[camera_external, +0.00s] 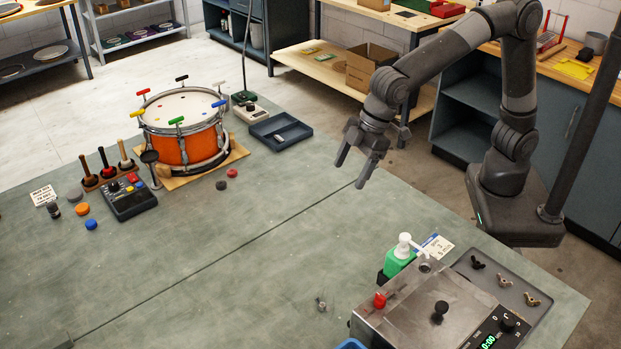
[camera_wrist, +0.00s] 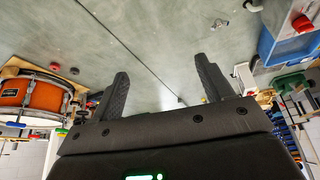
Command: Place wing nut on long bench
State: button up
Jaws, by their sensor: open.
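A small silver wing nut (camera_external: 321,304) lies on the grey-green bench top (camera_external: 260,290) near the front, left of the metal machine. It appears as a small metallic piece in the wrist view (camera_wrist: 219,24). My gripper (camera_external: 349,177) hangs above the far edge of the bench, apart from all the wing nuts. Its fingers are spread and empty, as the wrist view also shows (camera_wrist: 161,68).
An orange drum (camera_external: 185,145) with colored T-handles stands at the back left, beside a dark tray (camera_external: 281,131). A metal machine (camera_external: 410,320) and a green bottle (camera_external: 399,260) stand at front right. A seam (camera_external: 220,262) crosses the bench; its middle is mostly clear.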

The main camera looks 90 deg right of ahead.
jog(key=w+a+f+n+g, duration=0.1)
jog(key=a+f, duration=0.5)
jog(key=a, duration=0.3)
jog(key=w+a+f+n, duration=0.1)
jog(key=a+f, duration=0.4)
jog(key=a, duration=0.4)
send_over(322, 302)
jog(key=s+d, duration=0.2)
jog(key=s, duration=0.1)
jog(key=shift+y, duration=0.4)
jog(key=f, duration=0.5)
jog(key=shift+w+d, duration=0.1)
jog(key=shift+w, duration=0.1)
jog(key=shift+w+x, duration=0.15)
jog(key=shift+x, duration=1.3)
jog(key=shift+w+x, duration=0.1)
jog(key=shift+x, duration=1.35)
jog(key=shift+r, duration=0.15)
jog(key=c, duration=1.1)
jog(key=shift+c, duration=0.2)
